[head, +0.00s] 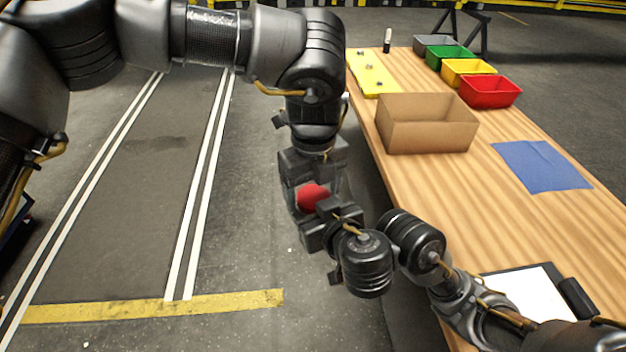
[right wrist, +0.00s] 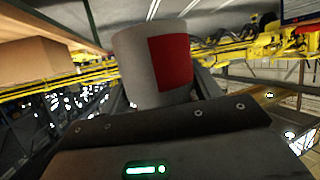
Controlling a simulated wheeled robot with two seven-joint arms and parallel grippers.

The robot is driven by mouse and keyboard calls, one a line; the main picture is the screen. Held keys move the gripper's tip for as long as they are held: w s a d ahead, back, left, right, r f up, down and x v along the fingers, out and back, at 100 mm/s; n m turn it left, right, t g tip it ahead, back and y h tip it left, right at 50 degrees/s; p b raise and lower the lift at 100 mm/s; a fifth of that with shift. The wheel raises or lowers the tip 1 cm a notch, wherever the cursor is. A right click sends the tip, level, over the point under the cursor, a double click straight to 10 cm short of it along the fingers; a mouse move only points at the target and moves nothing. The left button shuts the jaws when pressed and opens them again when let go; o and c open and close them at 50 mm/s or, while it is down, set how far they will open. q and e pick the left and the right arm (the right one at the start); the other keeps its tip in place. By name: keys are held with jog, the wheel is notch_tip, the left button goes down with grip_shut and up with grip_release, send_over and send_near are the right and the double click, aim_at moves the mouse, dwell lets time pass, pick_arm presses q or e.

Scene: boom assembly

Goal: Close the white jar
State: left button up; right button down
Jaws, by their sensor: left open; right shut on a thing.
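The white jar (right wrist: 150,65) with a red patch on its side stands between my right gripper's fingers in the right wrist view. My right gripper (head: 318,215) is shut on it, beside the table over the floor. In the head view a round red surface (head: 312,196) shows between the two grippers; I cannot tell whether it is a lid or part of the jar. My left gripper (head: 315,187) points down right above, open, with its fingers around or beside the red surface. The grippers hide most of the jar in the head view.
The wooden table (head: 470,200) runs along the right. On it are a cardboard box (head: 425,125), a blue cloth (head: 541,165), a clipboard (head: 530,295), a yellow plate (head: 373,73) and several coloured bins (head: 490,92). The floor left of the grippers is clear.

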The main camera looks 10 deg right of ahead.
pick_arm(q)
jog(key=c, duration=1)
jog(key=o, duration=1.1)
jog(key=shift+c, duration=0.2)
jog(key=shift+r, duration=2.25)
jog(key=o, duration=0.5)
jog(key=shift+c, duration=0.2)
notch_tip(320, 180, up, 12)
